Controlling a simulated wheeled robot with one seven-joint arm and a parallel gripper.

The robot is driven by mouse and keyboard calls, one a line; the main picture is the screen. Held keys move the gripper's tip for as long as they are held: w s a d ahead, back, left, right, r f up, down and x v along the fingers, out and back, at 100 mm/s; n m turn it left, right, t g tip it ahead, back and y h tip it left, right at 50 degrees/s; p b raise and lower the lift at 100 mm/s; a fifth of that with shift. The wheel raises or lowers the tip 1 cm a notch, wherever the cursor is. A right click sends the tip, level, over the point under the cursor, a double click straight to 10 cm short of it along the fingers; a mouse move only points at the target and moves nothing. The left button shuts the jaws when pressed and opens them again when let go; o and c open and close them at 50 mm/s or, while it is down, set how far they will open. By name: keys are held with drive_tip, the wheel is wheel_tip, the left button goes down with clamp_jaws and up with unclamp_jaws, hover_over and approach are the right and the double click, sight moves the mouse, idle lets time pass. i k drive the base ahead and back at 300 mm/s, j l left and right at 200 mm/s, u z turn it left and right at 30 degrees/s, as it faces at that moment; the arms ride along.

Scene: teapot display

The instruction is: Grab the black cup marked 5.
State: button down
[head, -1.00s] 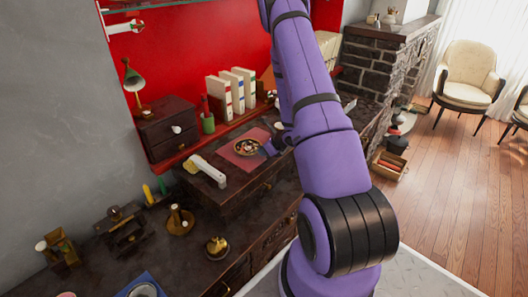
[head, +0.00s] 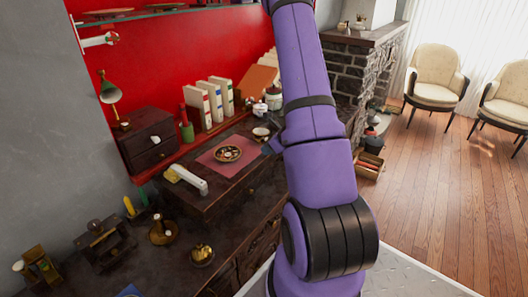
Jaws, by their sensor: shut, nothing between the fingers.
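I cannot make out a black cup marked 5 in the head view. My purple arm rises through the middle and leaves at the top edge, covering part of the desk behind it. A small purple part shows just left of the arm above the desk, but I cannot tell what it is. No gripper fingers show. A small pale cup or bowl (head: 261,133) stands on the desk near the arm, with no readable mark.
The dark desk holds a bowl (head: 228,154) on a red mat (head: 209,160), a white-and-yellow handled object (head: 188,181), books (head: 212,101), a small drawer box (head: 146,145) and brass pieces (head: 202,254). A stone fireplace (head: 352,75) stands behind. Open wooden floor (head: 440,200) lies right, before two chairs (head: 437,75).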

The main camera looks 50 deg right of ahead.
sight(263, 136)
drive_tip(key=i+l, duration=0.1)
drive_tip(key=l, duration=0.85)
drive_tip(key=i+l+u, duration=0.1)
drive_tip(key=l, duration=0.85)
